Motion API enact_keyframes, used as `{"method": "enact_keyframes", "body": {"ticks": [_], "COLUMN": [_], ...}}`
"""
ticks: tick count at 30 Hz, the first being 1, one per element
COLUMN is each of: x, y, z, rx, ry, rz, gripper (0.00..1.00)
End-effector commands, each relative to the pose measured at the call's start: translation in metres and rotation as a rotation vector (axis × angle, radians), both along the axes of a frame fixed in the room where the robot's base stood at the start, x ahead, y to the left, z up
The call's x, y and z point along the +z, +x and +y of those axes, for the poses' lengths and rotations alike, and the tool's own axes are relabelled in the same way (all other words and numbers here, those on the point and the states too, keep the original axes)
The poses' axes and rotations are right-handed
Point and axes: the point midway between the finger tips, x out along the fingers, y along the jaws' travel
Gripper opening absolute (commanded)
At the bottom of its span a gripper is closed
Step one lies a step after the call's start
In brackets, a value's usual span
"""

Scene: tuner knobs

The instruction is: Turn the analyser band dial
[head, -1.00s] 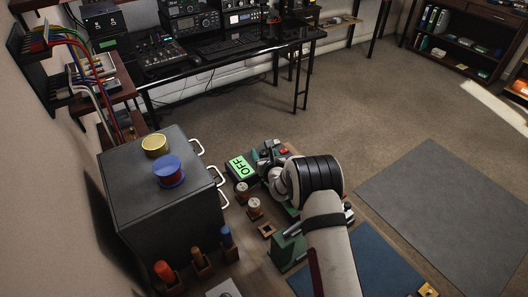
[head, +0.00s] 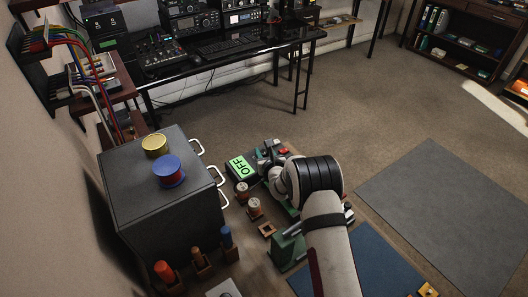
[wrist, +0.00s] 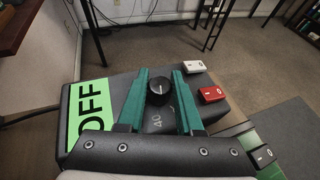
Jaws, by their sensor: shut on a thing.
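The analyser band dial (wrist: 159,86) is a black round knob with a pale pointer line, on top of a dark grey box. In the wrist view the number 40 is printed below it. My gripper (wrist: 160,84) has green fingers, one on each side of the knob, shut on it. In the head view the analyser box (head: 240,167) shows with its green OFF display. In the wrist view the green OFF display (wrist: 90,112) is at the left of the box.
A white rocker switch (wrist: 195,66) and a red rocker switch (wrist: 211,94) sit right of the dial. Wire spools (head: 254,208) stand left of my wrist. A black cabinet (head: 140,205) with white handles stands further left. The floor at right is open.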

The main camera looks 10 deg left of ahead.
Motion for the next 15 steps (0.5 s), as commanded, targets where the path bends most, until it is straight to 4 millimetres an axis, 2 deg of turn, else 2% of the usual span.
{"method": "enact_keyframes", "body": {"ticks": [15], "x": [-0.0002], "y": [0.0001], "z": [-0.0012], "rx": [0.037], "ry": [-0.001], "rz": [0.001], "gripper": [0.00]}}
